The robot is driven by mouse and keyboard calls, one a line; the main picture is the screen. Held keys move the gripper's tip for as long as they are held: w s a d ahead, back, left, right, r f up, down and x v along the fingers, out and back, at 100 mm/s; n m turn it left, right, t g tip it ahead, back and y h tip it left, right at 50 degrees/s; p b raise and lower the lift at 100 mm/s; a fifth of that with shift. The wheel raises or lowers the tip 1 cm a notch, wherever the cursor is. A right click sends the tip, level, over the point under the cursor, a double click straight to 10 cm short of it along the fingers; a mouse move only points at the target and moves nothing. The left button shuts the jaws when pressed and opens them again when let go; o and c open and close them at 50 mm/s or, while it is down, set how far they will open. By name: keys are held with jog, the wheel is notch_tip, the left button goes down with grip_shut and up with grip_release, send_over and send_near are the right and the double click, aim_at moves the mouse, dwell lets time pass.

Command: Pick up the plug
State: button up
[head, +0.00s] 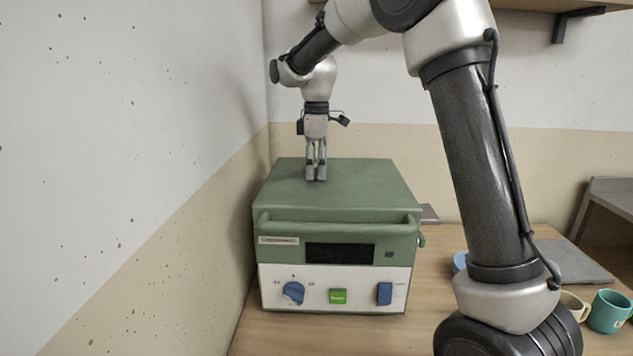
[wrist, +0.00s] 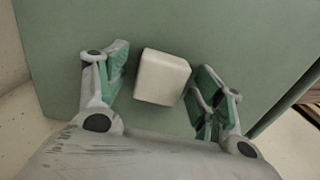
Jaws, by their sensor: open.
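A small off-white block with rounded edges, which I take to be the plug (wrist: 162,77), shows in the wrist view over the green top of a box-shaped device (head: 375,185). It lies between the two fingers of my gripper (head: 316,177). A gap shows on the left finger's side; the right finger is very close, and I cannot tell if it touches. My gripper is open and points down at the device's top. In the head view I cannot make out the plug; the fingers seem to hide it.
The device has a front handle, a blue knob (head: 293,292), a green button and a blue switch. A wall (head: 130,170) stands close on its left. A teal mug (head: 608,311), a cream mug (head: 574,305) and a grey slab (head: 572,262) are on the wooden table at right.

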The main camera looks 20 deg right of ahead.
jog(key=c, duration=1.1)
jog(key=shift+c, duration=0.2)
jog(key=shift+r, duration=0.1)
notch_tip(320, 180, up, 10)
jog(key=shift+f, duration=0.1)
notch_tip(320, 180, up, 9)
jog(key=shift+f, duration=0.2)
dwell(0.9)
